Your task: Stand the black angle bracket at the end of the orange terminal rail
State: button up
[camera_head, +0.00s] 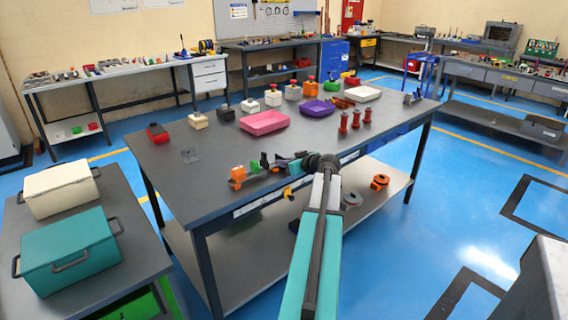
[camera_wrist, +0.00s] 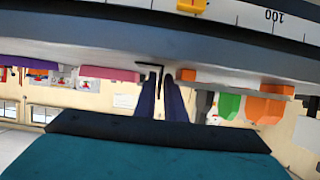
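The orange terminal rail group stands near the table's front edge, with an orange block (camera_head: 238,174) at its left end and a green piece beside it. In the wrist view, which is upside down, the orange rail (camera_wrist: 240,82) is at the right, with green and grey pieces. The black angle bracket (camera_wrist: 150,65) stands on the tabletop between the fingertips, one thin leg upright. My gripper (camera_wrist: 161,80) has its two dark fingers apart, one on each side of that leg, with a visible gap. In the head view my gripper (camera_head: 297,164) is low over the front edge, right of the rail.
A pink bin (camera_head: 264,122), a purple bin (camera_head: 318,108) and red posts (camera_head: 356,119) stand farther back on the table (camera_head: 200,195). A ruler strip (camera_wrist: 260,14) runs along the front edge. Bare tabletop lies left of the rail.

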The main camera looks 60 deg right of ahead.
jog(key=shift+r+p, duration=0.2)
jog(key=shift+p, duration=0.1)
jog(key=b+v, duration=0.1)
jog(key=v, duration=1.1)
dwell(0.7)
